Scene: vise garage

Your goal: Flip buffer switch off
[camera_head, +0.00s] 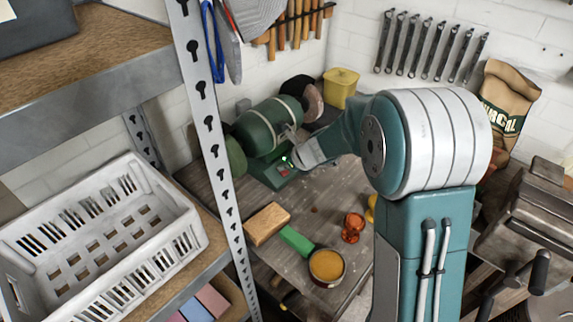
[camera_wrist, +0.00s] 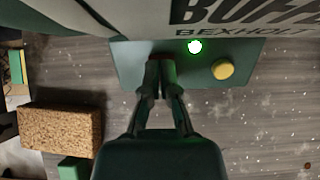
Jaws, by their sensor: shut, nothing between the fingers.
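The buffer (camera_head: 262,130) is a green cylindrical machine on the workbench, with a green base (camera_head: 266,176). In the wrist view its grey body (camera_wrist: 120,18) with lettering spans the top, and its base (camera_wrist: 130,70) lies below. A green light (camera_wrist: 195,46) glows on the base, left of a round yellow knob (camera_wrist: 222,69). My gripper (camera_wrist: 161,62) is shut and empty, its fingertips over the base, left of the light. A bit of red shows at the fingertips; the switch is mostly hidden there, and I cannot tell contact. The head view also shows my gripper (camera_head: 292,161) at the base.
A wooden-coloured block (camera_head: 267,224), a green block (camera_head: 296,240) and a round tin (camera_head: 327,267) lie nearer on the bench. A yellow container (camera_head: 340,88) stands behind. A shelf post (camera_head: 215,140) and white crate (camera_head: 95,235) are at left.

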